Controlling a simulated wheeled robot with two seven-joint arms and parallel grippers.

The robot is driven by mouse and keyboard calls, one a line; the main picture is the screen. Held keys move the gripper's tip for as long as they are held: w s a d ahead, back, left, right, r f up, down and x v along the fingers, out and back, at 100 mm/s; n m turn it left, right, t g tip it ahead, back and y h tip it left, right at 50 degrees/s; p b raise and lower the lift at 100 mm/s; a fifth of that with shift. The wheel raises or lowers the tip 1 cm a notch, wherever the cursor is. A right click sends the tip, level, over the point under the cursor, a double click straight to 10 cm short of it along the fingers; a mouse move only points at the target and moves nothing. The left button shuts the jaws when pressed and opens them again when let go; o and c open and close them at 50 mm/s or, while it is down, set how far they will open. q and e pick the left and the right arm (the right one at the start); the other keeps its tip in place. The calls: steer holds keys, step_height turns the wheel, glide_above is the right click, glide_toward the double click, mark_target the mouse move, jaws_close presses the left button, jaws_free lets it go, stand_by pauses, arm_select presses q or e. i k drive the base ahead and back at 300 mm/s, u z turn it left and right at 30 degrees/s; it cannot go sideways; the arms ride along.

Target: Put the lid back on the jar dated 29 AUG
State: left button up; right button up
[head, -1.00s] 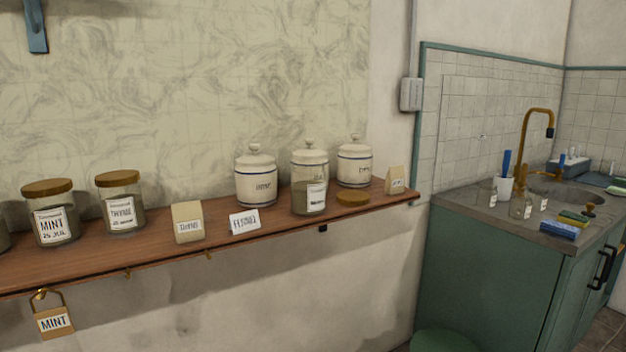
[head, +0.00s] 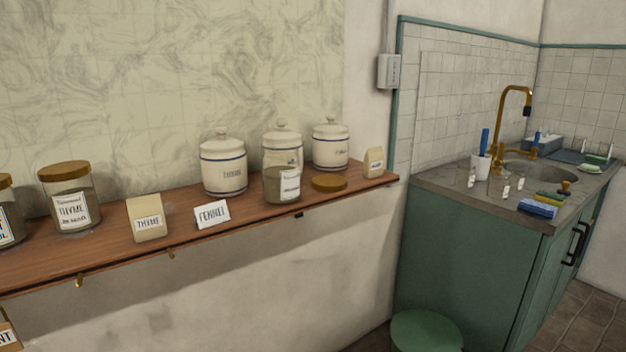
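A glass jar (head: 282,183) about half full of dark contents stands on the wooden shelf. Its white label is turned partly aside and its date is not readable. A pale knobbed top shows above the jar; I cannot tell whether it is on this jar or on a crock behind. A flat brown wooden lid (head: 329,184) lies on the shelf just right of the jar. A thyme jar (head: 71,197) at the left has a brown lid on; its small date line is unreadable. Neither of my grippers is in view.
The shelf (head: 110,254) also holds white crocks (head: 223,168), (head: 330,147), a thyme packet (head: 147,220), a fennel card (head: 212,214) and a small packet (head: 373,162). A green cabinet with a sink (head: 541,172) stands right, a green stool (head: 426,331) below.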

mark_target(280, 162)
steer(key=z, duration=1.65)
steer(key=i, duration=1.45)
steer(key=u, duration=2.6)
